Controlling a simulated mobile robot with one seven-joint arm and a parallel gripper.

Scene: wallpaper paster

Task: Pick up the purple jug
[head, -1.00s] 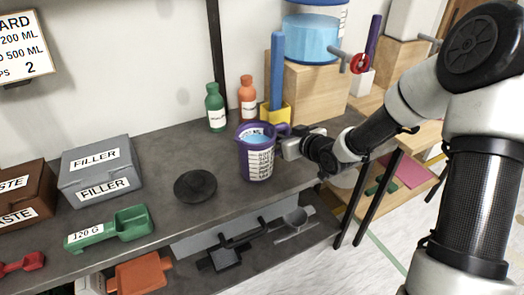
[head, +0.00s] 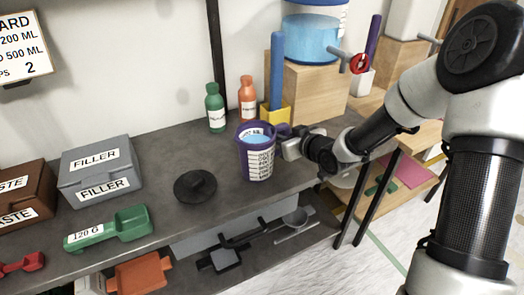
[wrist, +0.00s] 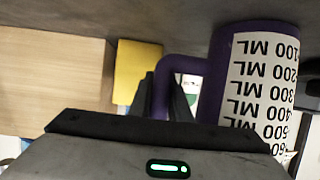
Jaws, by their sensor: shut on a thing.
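The purple jug (head: 243,156) stands upright on the grey bench, with pale blue liquid inside and a white label of ML marks. It also shows in the wrist view (wrist: 216,62), upside down there, with its handle (wrist: 168,66) reaching toward my jaws. My gripper (head: 291,142) is at the jug's right side in the head view, shut on the handle. In the wrist view my gripper's dark fingers (wrist: 163,98) lie on both sides of the handle. I cannot see a gap between the jug's base and the bench.
A black round lid (head: 195,186) lies left of the jug. Green (head: 215,108) and orange (head: 247,100) bottles stand behind it, near a yellow holder (head: 276,117). A wooden box (head: 312,88) bears a tank with a red-handled tap (head: 361,64). Filler box (head: 98,168) and green scoop (head: 110,229) are further left.

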